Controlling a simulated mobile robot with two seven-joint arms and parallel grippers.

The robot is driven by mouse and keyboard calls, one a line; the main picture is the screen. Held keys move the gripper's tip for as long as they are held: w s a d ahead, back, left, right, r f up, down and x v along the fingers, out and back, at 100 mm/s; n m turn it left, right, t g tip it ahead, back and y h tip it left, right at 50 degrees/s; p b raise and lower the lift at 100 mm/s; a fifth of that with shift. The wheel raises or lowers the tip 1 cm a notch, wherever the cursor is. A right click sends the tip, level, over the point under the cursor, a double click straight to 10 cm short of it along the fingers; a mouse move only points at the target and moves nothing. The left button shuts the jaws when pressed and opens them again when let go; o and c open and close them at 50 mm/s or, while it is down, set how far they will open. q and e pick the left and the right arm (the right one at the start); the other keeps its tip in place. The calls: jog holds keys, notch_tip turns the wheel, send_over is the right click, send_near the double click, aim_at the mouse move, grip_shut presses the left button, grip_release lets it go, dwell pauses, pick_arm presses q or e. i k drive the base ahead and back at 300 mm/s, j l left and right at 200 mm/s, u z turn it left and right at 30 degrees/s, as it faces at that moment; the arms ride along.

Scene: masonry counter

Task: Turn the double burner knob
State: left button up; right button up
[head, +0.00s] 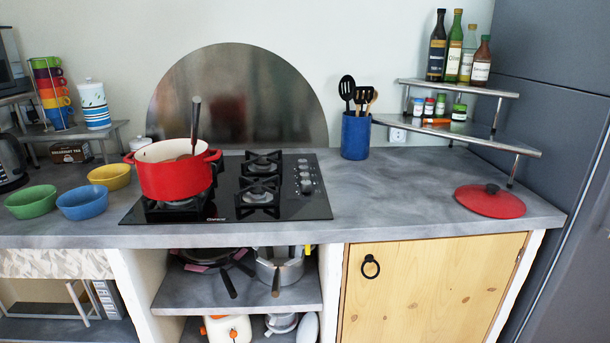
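A black glass cooktop (301,208) is set in the grey counter. Its control knobs (305,175) stand in a short column near its right edge. They are small and dark with light rims; I cannot tell which is the double burner knob or how each is turned. A red pot (176,180) with a ladle in it stands on the left burners. Black grates (257,197) to its right are empty. No flame is visible. Neither of my grippers is in view.
A red lid (490,201) lies at the counter's right. A blue utensil holder (355,137) stands behind and right of the cooktop. Green (32,202), blue (82,203) and yellow (110,177) bowls sit left. The counter (400,190) right of the knobs is clear.

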aim_at(304, 175)
jog(key=l+u, duration=0.15)
jog(key=u, duration=0.25)
jog(key=i+l+u, duration=0.1)
jog(key=u, duration=0.35)
jog(key=l+u, duration=0.6)
jog(key=l, duration=0.2)
jog(key=k+l+u, duration=0.2)
jog(key=l, duration=0.15)
jog(key=i+l, duration=0.05)
